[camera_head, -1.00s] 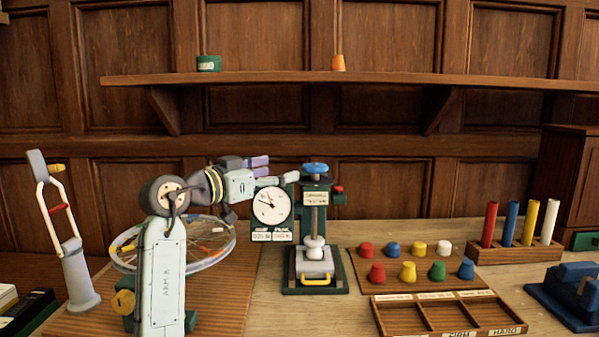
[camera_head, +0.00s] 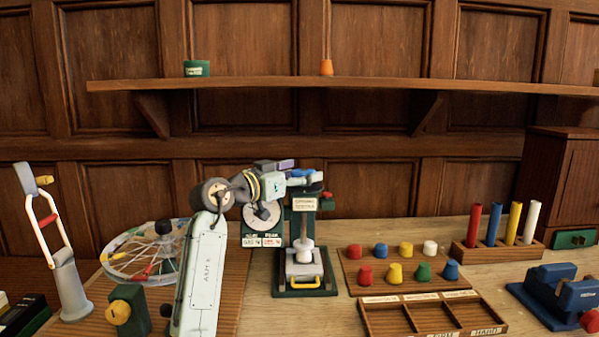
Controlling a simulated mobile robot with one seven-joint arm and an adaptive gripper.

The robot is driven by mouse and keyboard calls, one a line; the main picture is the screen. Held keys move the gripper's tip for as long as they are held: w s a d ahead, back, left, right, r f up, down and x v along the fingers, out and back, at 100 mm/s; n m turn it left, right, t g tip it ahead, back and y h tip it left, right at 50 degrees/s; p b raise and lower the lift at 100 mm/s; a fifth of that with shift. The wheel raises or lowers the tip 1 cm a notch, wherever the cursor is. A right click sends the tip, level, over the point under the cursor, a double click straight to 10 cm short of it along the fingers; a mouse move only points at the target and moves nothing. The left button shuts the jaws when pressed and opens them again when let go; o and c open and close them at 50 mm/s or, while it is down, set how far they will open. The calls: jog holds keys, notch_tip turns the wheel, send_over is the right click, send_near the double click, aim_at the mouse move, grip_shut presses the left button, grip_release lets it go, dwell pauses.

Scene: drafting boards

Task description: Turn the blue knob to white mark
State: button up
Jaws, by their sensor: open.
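The blue knob (camera_head: 301,173) sits on top of a green upright tester (camera_head: 305,204) with a round dial and a small plate below it. My gripper (camera_head: 308,179) is at the knob's height, its fingers around or just in front of it, and hides part of it. The jaws are open; whether they touch the knob I cannot tell. I cannot make out a white mark near the knob. My arm covers part of the dial (camera_head: 262,217).
A small red knob (camera_head: 327,196) sits at the tester's right side. A board with several coloured plugs (camera_head: 348,263) and a divided wooden tray (camera_head: 385,325) stand to the right. A spoked wheel (camera_head: 125,272) lies left. The shelf (camera_head: 400,86) runs above.

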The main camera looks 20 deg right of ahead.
jog(key=shift+c, duration=0.3)
jog(key=c, duration=1.1)
jog(key=shift+f+t, duration=0.1)
jog(key=shift+t, duration=0.2)
